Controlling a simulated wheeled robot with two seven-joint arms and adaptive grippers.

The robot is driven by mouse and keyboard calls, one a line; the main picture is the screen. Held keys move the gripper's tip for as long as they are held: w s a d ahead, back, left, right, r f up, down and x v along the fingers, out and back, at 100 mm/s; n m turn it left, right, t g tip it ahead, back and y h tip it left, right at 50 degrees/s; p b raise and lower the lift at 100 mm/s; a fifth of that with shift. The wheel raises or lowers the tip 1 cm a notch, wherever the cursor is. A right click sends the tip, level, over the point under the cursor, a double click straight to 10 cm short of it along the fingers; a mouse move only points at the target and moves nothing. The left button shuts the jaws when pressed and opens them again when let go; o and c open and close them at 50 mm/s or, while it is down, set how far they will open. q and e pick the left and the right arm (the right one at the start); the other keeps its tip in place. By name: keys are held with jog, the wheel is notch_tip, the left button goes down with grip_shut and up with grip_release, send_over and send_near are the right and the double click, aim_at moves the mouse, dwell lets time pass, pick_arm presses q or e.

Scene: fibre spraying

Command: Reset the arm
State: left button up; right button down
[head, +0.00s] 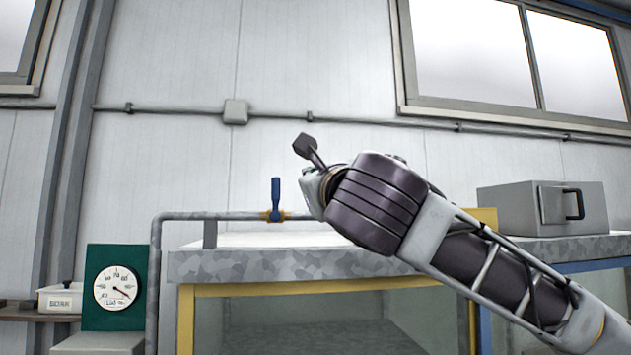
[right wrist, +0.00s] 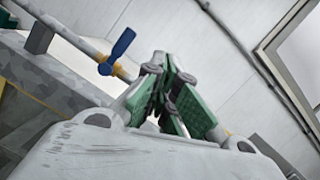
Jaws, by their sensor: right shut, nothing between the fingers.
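My right arm reaches in from the lower right in the head view, and its wrist is in front of the metal-topped bench (head: 240,265). My right gripper (right wrist: 161,60) shows in the right wrist view with its green-padded fingers brought together, shut and empty. In the head view its fingers are mostly hidden behind the wrist. A blue-handled valve (head: 276,200) sits on a grey pipe to the left of the wrist, apart from it. The valve also shows in the right wrist view (right wrist: 117,50), left of the fingers. My left gripper is not in view.
A grey box with a black handle (head: 520,208) stands on the bench at the right. A round gauge (head: 115,287) on a green panel and a white labelled bin (head: 58,299) are at the lower left. The wall above the bench carries a conduit and windows.

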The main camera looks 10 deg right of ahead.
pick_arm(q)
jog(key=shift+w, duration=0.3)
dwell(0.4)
